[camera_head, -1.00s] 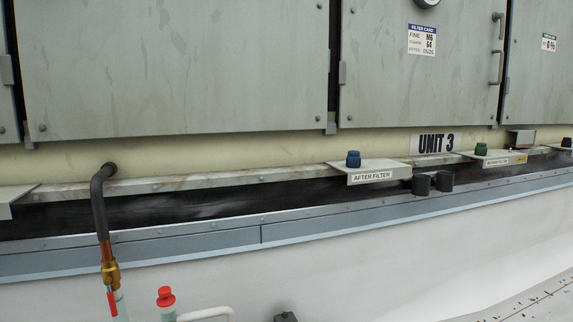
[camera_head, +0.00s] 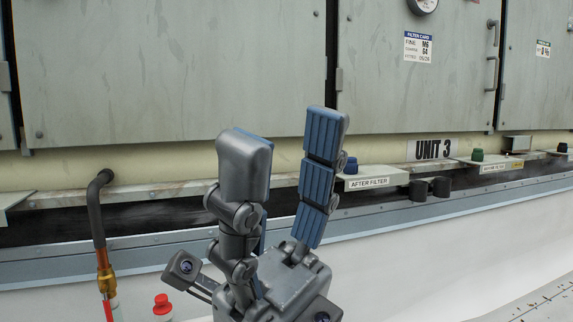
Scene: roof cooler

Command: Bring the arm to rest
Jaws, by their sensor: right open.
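My right gripper (camera_head: 285,150) stands upright in the lower middle of the head view, fingers pointing up. Its two fingers are well apart, with blue ribbed pads, and nothing is between them. It stands in front of the cooler's grey ledge and panels, and I cannot tell whether it touches anything. It hides part of the ledge and the dark gutter. My left gripper is not in view.
Grey cooler doors (camera_head: 170,70) fill the back, beside a UNIT 3 sign (camera_head: 431,149). An AFTER FILTER shelf (camera_head: 378,174) with a blue cap (camera_head: 351,166) juts out at right. A black hose (camera_head: 97,210) and red-capped bottle (camera_head: 162,304) are at lower left. The lower right is clear.

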